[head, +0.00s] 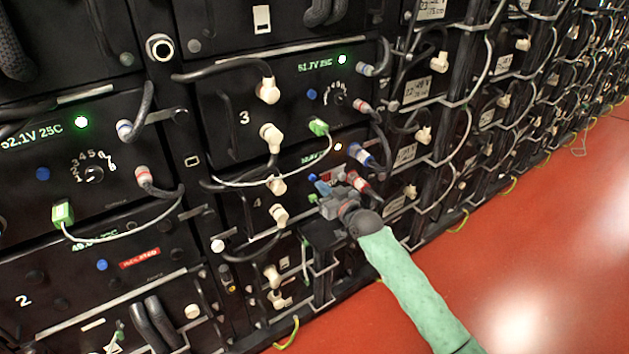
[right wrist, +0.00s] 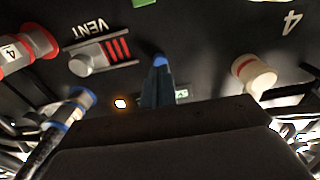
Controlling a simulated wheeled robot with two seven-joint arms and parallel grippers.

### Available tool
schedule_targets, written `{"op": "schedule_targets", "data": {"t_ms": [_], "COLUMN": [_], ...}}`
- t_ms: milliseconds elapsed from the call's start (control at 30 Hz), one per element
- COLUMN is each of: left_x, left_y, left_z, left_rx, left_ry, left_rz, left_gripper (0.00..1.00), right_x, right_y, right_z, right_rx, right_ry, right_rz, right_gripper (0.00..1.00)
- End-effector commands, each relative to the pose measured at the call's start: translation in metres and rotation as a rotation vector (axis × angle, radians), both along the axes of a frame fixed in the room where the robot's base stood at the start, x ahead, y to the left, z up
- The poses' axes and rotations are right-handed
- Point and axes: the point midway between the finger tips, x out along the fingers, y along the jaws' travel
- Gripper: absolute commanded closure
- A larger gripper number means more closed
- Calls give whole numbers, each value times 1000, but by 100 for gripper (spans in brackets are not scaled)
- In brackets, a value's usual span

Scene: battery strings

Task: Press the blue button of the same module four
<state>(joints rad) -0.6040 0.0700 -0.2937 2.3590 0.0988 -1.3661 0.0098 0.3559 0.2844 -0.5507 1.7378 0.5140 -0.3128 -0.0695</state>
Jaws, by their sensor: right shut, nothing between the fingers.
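Module four (head: 257,204) is a black panel with a white "4"; its label also shows upside down in the right wrist view (right wrist: 290,22). Its blue button (head: 312,178) is small and round. My right gripper (head: 321,186) is shut and empty, in front of this panel. In the right wrist view its blue-grey fingertips (right wrist: 159,66) reach the blue button (right wrist: 160,59) and partly cover it. They look to be touching or almost touching it; I cannot tell whether it is pushed in. My left gripper is not in view.
Near the button are a VENT switch (right wrist: 88,62), a red-ringed connector (right wrist: 252,75), a blue-ringed cable plug (right wrist: 75,100) and a lit orange lamp (right wrist: 120,103). Module three (head: 244,117) is above. More racks with cables run along the right.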

Motion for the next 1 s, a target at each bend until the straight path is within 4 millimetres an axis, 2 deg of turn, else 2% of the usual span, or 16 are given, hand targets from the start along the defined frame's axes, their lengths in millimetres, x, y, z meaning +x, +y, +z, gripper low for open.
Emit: {"op": "schedule_targets", "data": {"t_ms": [1000], "left_x": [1], "left_y": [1], "left_z": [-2], "left_rx": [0], "left_ry": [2], "left_rz": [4], "left_gripper": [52], "right_x": [11], "right_y": [8], "right_z": [0], "right_rx": [1], "right_ry": [-1], "right_rz": [0], "right_gripper": [100]}}
